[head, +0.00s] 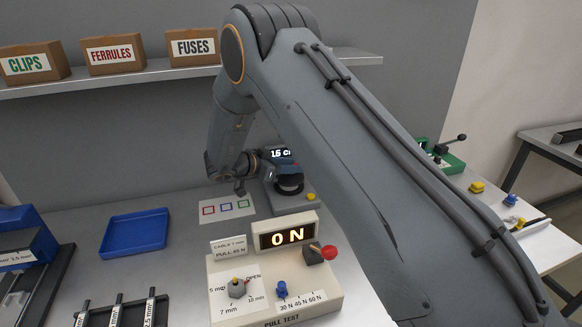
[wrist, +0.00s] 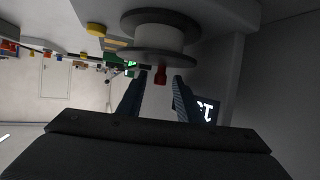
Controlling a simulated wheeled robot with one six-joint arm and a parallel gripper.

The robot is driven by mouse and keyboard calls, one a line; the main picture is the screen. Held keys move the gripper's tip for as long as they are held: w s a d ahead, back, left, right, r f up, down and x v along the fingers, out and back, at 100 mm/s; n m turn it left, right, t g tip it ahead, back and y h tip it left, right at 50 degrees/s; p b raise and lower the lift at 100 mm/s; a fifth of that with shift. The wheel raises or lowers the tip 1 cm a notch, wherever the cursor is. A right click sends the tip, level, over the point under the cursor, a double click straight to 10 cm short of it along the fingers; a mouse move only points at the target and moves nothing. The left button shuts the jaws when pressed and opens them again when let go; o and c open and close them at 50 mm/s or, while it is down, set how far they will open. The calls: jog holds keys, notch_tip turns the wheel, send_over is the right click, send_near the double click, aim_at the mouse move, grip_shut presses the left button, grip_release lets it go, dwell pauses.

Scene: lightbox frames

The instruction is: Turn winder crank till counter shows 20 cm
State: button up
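The winder (head: 290,200) stands at the back of the bench, partly covered by my arm. Its counter (head: 281,153) is partly hidden and seems to read 1.5 cm. In the wrist view the counter (wrist: 206,109) is cut off by my gripper. The white spool (wrist: 158,40) has grey flanges. A red knob (wrist: 161,72), apparently the crank's handle, lies just at my fingertips, between them in the picture. My gripper (wrist: 159,86) is open, with a gap on either side of the knob; contact cannot be told. In the head view my gripper (head: 242,184) is at the winder's left side.
A pull tester (head: 225,285) reading 0 N stands in front, with a red-knobbed lever (head: 328,252). A blue tray (head: 110,246) and a card with coloured squares (head: 227,216) lie left. A yellow button (head: 311,197) is on the winder. A shelf (head: 120,79) with boxes runs behind.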

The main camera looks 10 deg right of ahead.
jog(key=shift+a, duration=0.1)
jog(key=shift+s+a+r, duration=0.15)
jog(key=shift+s+a, duration=0.1)
jog(key=shift+a, duration=0.2)
jog(key=b+v, duration=0.2)
jog(key=v, duration=0.4)
jog(key=shift+s+a+r, duration=0.2)
jog(key=shift+a, duration=0.05)
